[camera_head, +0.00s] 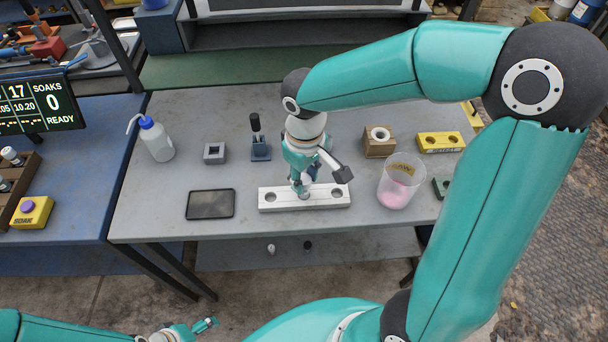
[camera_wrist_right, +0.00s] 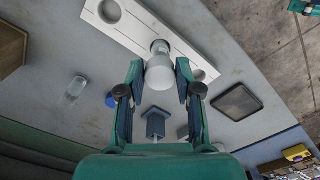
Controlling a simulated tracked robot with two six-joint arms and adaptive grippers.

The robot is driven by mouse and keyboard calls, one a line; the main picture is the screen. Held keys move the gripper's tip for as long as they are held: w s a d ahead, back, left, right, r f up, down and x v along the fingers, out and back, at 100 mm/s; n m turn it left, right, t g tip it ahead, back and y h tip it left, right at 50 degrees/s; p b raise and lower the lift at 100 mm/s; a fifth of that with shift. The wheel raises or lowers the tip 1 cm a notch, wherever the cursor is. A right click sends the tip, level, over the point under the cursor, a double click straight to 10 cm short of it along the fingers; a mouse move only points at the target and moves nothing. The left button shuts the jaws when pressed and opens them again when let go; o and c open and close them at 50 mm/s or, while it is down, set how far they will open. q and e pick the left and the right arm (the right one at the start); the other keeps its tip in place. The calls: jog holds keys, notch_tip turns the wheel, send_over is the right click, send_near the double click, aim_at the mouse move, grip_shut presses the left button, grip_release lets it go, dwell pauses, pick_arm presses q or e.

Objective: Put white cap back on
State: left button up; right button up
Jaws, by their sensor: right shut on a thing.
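A white block (camera_head: 322,203) with round holes lies near the table's front edge. My right gripper (camera_head: 303,190) points down over its middle and hides most of what is there. In the right wrist view, my right gripper (camera_wrist_right: 160,90) is shut on a white cap (camera_wrist_right: 159,74), which sits between its fingertips. A small pale, glassy piece (camera_wrist_right: 160,46) shows just beyond the cap, against the block's middle; whether cap and piece touch is unclear. My left gripper (camera_head: 205,325) is low at the bottom left, away from the table; its jaw state is unclear.
A clear cup (camera_head: 399,183) with pink contents stands right of the block. A dark flat tablet (camera_head: 210,204) lies left. Behind are a grey square holder (camera_head: 214,153), a blue stand (camera_head: 260,150), a wooden block (camera_head: 379,148), a yellow block (camera_head: 440,142) and a wash bottle (camera_head: 156,140).

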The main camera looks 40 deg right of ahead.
jog(key=shift+f+b, duration=0.5)
jog(key=shift+f, duration=0.25)
jog(key=o, duration=0.7)
jog(key=shift+o, duration=0.2)
jog(key=shift+r, duration=0.1)
jog(key=shift+r+p, duration=2.05)
jog(key=shift+r, duration=0.45)
jog(key=shift+s+f, duration=0.1)
